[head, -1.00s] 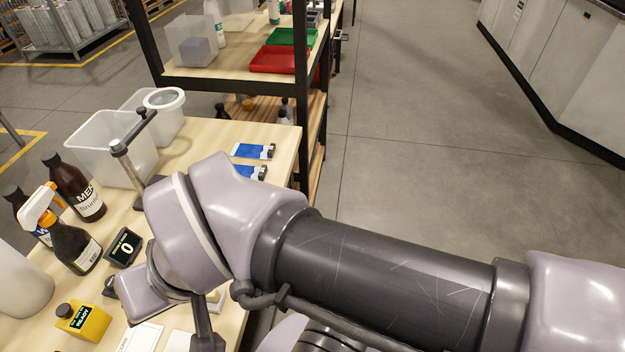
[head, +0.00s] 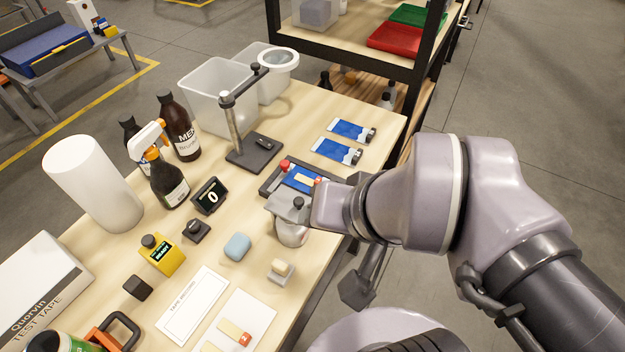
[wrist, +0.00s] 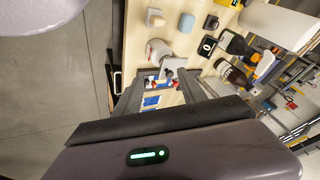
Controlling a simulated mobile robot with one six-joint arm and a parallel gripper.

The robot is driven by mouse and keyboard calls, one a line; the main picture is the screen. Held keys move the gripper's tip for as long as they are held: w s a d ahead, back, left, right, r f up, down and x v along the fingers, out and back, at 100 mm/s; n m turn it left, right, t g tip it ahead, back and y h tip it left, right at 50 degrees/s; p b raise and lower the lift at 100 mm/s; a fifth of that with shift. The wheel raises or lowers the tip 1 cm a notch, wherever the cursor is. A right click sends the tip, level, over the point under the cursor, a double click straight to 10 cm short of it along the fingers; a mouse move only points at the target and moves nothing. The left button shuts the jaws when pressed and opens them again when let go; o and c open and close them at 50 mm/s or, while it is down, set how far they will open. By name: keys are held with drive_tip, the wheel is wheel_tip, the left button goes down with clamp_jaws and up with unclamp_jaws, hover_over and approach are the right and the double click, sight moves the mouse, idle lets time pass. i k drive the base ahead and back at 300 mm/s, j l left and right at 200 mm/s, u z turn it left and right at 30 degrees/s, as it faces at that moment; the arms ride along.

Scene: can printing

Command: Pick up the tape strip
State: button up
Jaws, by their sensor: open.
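A pale tan tape strip with a red end (head: 235,331) lies on a white card (head: 258,312) at the table's front edge in the head view. I cannot clearly make out a strip in the wrist view.
Two blue packets (head: 337,150) lie at the back right. Floor is clear beyond the right edge.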

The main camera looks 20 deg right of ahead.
sight(306, 180)
drive_tip(key=i+l+u, duration=0.1)
drive_tip(key=u, duration=0.35)
drive_tip(key=i+l+u, duration=0.1)
drive_tip(key=u, duration=0.35)
drive_tip(key=l+u, duration=0.3)
drive_tip(key=u, duration=0.15)
